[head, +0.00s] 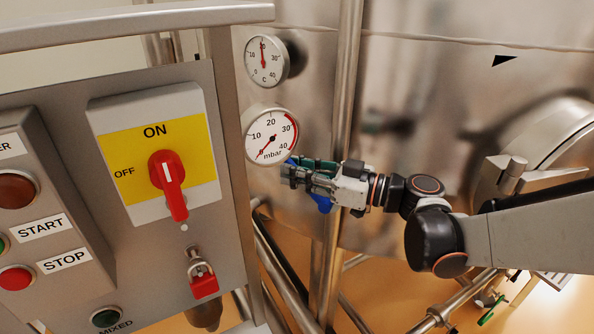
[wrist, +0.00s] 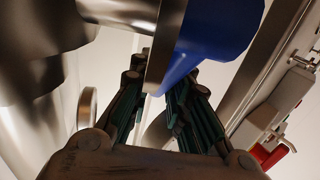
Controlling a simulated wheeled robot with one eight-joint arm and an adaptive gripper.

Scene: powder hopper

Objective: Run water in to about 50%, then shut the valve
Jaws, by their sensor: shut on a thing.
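My gripper (head: 298,176) is at the pipework in front of the steel tank, just right of the control panel. Its fingers are shut on a blue valve handle (head: 323,203), which is mostly hidden behind them in the head view. In the wrist view the blue handle (wrist: 215,35) and a flat metal strip beside it run down between the fingers of my gripper (wrist: 160,95). The valve body and the handle's full angle cannot be made out. No water or water-level reading can be made out.
A control panel (head: 225,290) with a red rotary switch (head: 168,180) and a red padlock (head: 204,284) stands close left. A temperature dial (head: 265,61) and a mbar gauge (head: 269,138) sit above my gripper. A vertical pipe (head: 346,80) passes behind it. The steel tank (head: 430,80) fills the back.

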